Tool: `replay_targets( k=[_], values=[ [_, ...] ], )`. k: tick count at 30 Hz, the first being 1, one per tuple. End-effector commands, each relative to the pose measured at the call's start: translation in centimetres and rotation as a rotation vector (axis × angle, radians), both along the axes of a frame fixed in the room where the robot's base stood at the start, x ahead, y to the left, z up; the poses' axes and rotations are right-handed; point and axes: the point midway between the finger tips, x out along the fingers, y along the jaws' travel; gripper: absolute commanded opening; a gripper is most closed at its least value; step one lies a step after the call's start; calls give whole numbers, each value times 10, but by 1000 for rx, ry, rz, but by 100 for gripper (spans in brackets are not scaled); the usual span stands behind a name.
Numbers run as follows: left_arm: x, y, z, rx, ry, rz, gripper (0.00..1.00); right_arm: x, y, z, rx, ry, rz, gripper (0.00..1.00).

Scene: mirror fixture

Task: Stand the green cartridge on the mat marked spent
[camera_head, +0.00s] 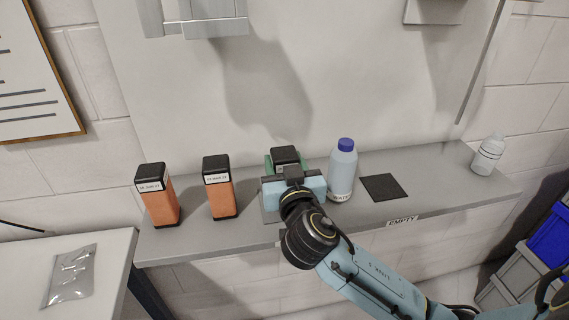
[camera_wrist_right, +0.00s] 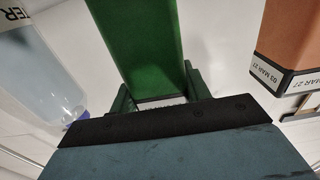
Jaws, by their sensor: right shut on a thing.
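The green cartridge shows its black cap (camera_head: 285,154) in the head view; its body is hidden there behind my right gripper (camera_head: 286,166). In the right wrist view the green body (camera_wrist_right: 137,45) lies between the two fingers of the right gripper (camera_wrist_right: 160,95), which is shut on it. It looks upright over the shelf (camera_head: 370,222). A grey mat (camera_head: 269,212) shows partly below the gripper; whether the cartridge touches it is hidden. A dark mat (camera_head: 384,187) lies bare to the right, with an "EMPTY" label at the shelf edge. No "spent" label is readable. My left gripper is out of view.
Two orange cartridges with black caps stand left of the gripper, one near (camera_head: 220,197) and one farther left (camera_head: 160,206). A blue-capped water bottle (camera_head: 342,172) stands close on the right. A white bottle (camera_head: 489,155) stands at the shelf's right end.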

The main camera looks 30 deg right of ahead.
Motion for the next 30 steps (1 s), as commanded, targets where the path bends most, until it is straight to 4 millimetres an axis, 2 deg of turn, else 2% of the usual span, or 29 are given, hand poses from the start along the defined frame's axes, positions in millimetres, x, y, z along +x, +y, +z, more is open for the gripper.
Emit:
replay_targets(
  k=[7,8,13,24,30],
  values=[
    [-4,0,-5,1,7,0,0,0,0,-3,1,-1,0,18],
    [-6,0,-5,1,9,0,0,0,0,-4,0,1,-1,48],
    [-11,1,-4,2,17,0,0,0,0,-2,0,0,0,69],
    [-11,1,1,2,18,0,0,0,0,3,-1,-1,0,69],
    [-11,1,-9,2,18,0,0,-35,10,-2,5,3,2,69]
  ],
)
